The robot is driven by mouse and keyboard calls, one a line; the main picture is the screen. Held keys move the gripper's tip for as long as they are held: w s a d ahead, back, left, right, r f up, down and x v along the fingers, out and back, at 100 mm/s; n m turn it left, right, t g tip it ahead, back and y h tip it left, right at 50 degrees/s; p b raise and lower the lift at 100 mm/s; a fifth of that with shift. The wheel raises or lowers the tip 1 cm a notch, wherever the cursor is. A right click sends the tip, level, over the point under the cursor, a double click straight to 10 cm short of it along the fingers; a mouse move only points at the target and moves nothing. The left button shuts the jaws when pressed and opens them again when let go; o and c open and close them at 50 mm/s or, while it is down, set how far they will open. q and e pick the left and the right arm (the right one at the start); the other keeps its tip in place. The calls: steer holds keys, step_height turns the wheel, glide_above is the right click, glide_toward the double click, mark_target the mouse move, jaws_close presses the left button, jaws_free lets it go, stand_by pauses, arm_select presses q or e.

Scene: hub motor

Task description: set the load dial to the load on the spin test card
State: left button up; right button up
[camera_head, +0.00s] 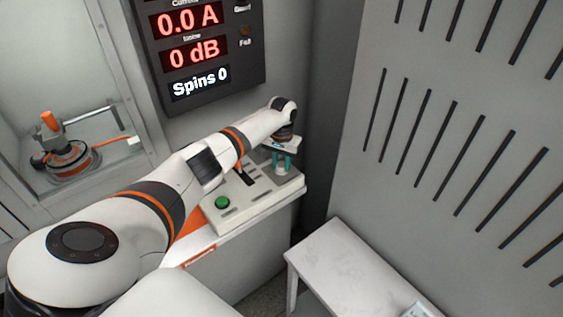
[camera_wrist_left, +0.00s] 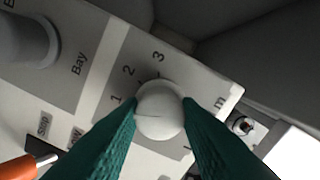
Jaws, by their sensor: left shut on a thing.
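My left gripper (camera_head: 283,168) reaches down from above onto the far right end of the pale control box (camera_head: 240,214). In the left wrist view, its teal fingers (camera_wrist_left: 160,118) are shut on a round white knob (camera_wrist_left: 159,97), the load dial. The numbers 1, 2 and 3 are printed on the panel around the knob. A thin line shows on the knob's top, but I cannot tell which number it points to. A partly cut-off sheet (camera_head: 417,311), perhaps the card, lies on the low white table; its text is unreadable. My right gripper is out of view.
A grey knob (camera_wrist_left: 28,40) marked Bay sits beside the dial. An orange-tipped lever (camera_wrist_left: 18,168) is near the Stop label. A green button (camera_head: 222,202) is at the box's near end. The display (camera_head: 199,50) reads 0.0 A, 0 dB, Spins 0. An orange-and-grey motor (camera_head: 69,155) sits behind glass.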

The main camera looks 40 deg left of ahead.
mark_target(282, 164)
arm_select(q)
steer(key=o, duration=1)
steer(key=shift+c, duration=0.2)
step_height(282, 164, up, 12)
